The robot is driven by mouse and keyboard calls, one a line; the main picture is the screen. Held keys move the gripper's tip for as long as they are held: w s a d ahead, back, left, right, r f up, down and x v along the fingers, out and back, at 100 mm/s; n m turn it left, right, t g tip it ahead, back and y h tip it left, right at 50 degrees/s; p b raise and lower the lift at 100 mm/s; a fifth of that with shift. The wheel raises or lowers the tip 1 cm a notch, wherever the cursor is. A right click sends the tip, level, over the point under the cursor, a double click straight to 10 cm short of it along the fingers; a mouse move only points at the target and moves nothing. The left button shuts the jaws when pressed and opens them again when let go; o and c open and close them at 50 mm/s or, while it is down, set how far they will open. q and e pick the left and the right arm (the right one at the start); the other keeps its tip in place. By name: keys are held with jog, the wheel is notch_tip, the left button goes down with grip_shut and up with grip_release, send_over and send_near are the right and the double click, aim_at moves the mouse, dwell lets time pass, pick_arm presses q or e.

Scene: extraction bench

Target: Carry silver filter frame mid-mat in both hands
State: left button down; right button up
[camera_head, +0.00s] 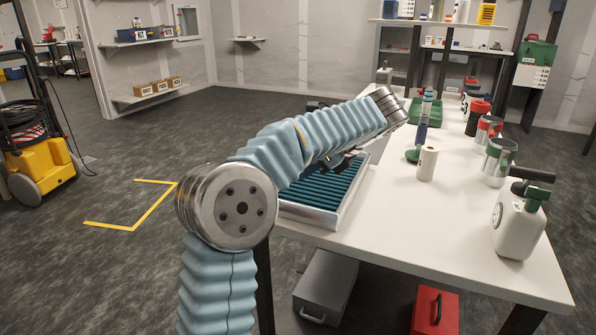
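The silver filter frame (312,219) has a teal pleated filter inside. It lies at the left edge of the white table (375,240), and my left arm covers much of its far and left parts. My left arm crosses the picture from the bottom left, over the frame. Dark parts that look like my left gripper (345,160) show under the forearm, near the frame's far side. Its fingertips are too hidden to tell whether they are open or touch the frame. My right gripper is not in view. No mat can be made out.
On the table's right stand a white jug (518,225), a white roll (427,163), several canisters (498,162) and a green tray (426,112). The table's near middle is clear. Below are a grey case (325,287) and a red case (435,312). A yellow machine (40,165) stands far left.

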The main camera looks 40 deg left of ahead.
pick_arm(q)
jog(key=b+x, duration=0.1)
jog(key=x, duration=0.8)
jog(key=shift+s+a+r, duration=0.1)
jog(key=shift+s+a, duration=0.05)
jog(key=shift+a, duration=0.4)
jog(key=shift+s+a+r, duration=0.1)
jog(key=shift+s+a, duration=0.05)
jog(key=shift+a, duration=0.45)
jog(key=shift+s+a, duration=0.1)
jog(key=shift+a, duration=0.45)
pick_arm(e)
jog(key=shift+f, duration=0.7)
